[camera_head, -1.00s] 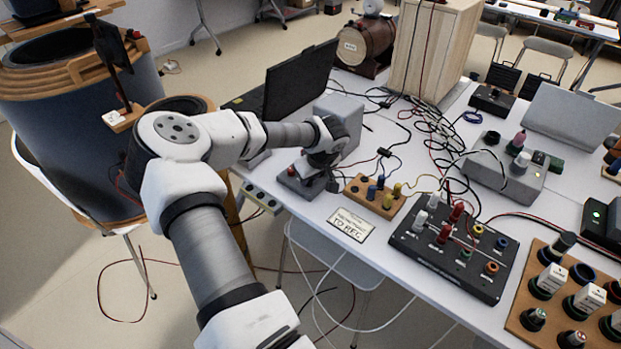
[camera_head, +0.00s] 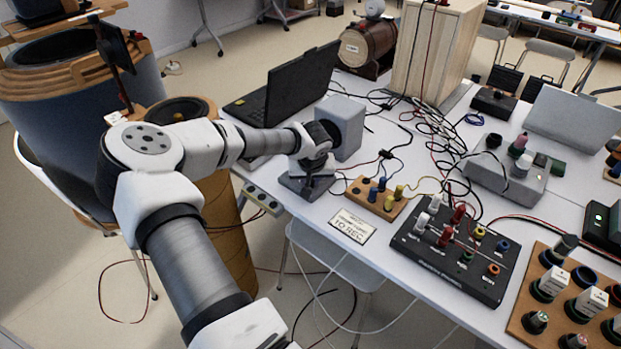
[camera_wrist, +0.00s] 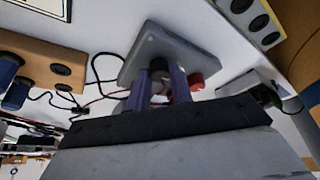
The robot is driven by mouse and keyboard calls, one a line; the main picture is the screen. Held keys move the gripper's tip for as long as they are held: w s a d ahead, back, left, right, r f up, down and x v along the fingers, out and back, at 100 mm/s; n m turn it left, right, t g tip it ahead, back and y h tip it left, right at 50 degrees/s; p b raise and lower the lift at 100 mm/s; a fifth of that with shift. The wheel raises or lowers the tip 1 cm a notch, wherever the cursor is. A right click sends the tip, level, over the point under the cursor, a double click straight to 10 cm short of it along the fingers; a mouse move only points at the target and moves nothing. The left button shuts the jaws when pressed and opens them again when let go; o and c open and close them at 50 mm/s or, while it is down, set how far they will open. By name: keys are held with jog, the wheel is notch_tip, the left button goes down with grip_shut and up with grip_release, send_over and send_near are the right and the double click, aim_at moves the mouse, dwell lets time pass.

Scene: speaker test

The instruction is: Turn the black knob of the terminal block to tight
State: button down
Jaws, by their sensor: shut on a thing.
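The terminal block is a small grey box (camera_head: 290,184) near the table's left edge, below my wrist. In the wrist view the block (camera_wrist: 185,48) shows its grey face, with a red knob (camera_wrist: 195,81) at the right. My gripper (camera_wrist: 160,76) has its two purplish fingers shut on the dark knob (camera_wrist: 158,66) beside the red one. The fingers hide much of this knob, and I cannot read its turn position. In the head view my gripper (camera_head: 310,178) points down at the block, and my wrist covers part of it.
A wooden block with blue and yellow terminals (camera_head: 370,205) stands close on the right. A label plate (camera_head: 352,226) lies in front. A grey box (camera_head: 349,128) and a laptop (camera_head: 290,88) stand behind. A socket strip (camera_head: 262,199) runs along the left edge. Loose cables lie to the right.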

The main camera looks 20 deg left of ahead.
jog(key=c, duration=1.2)
grip_release()
jog(key=shift+c, duration=0.2)
jog(key=b+v, duration=0.2)
jog(key=v, duration=1.1)
jog(key=shift+r, duration=0.4)
jog(key=shift+s+d, duration=0.1)
